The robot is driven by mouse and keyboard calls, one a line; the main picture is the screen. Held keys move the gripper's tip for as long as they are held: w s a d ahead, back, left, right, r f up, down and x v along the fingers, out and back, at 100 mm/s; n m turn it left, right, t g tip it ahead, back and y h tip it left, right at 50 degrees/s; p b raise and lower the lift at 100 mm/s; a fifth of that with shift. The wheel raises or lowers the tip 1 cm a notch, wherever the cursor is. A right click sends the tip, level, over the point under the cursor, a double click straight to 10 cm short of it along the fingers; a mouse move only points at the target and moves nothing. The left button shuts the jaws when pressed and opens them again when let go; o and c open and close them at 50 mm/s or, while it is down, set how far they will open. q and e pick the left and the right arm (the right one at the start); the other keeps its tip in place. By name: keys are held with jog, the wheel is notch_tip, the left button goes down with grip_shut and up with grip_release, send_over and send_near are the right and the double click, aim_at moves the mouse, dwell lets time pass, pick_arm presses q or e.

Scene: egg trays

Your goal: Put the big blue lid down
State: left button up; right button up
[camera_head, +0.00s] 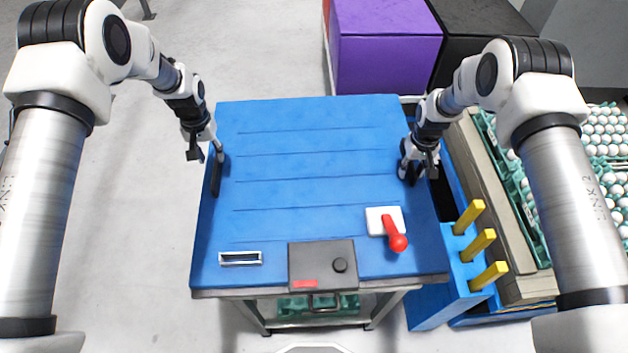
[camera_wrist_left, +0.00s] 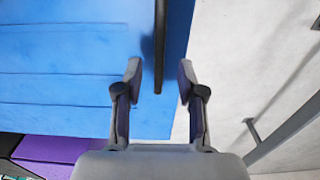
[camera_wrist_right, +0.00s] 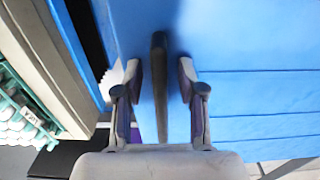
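The big blue lid (camera_head: 310,165) lies flat and level over the top of the machine. It has a dark bar handle (camera_head: 216,175) on its left side and another on its right side, partly hidden by my right gripper. My left gripper (camera_head: 206,150) is at the left handle; in the left wrist view its open fingers (camera_wrist_left: 159,75) stand on both sides of the handle end (camera_wrist_left: 159,50), apart from it. My right gripper (camera_head: 415,165) is at the right handle; its open fingers (camera_wrist_right: 160,72) straddle that handle (camera_wrist_right: 159,95), with gaps showing.
A red lever (camera_head: 394,235) on a white base and a grey panel (camera_head: 322,265) are at the front. A blue stand with yellow posts (camera_head: 480,242) and egg trays (camera_head: 610,150) are to the right. A purple box (camera_head: 385,50) stands behind. The floor at left is clear.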

jog(key=shift+r, duration=0.2)
pick_arm(q)
notch_tip(320, 180, up, 5)
pick_arm(e)
notch_tip(320, 180, up, 12)
jog(key=shift+f, duration=0.2)
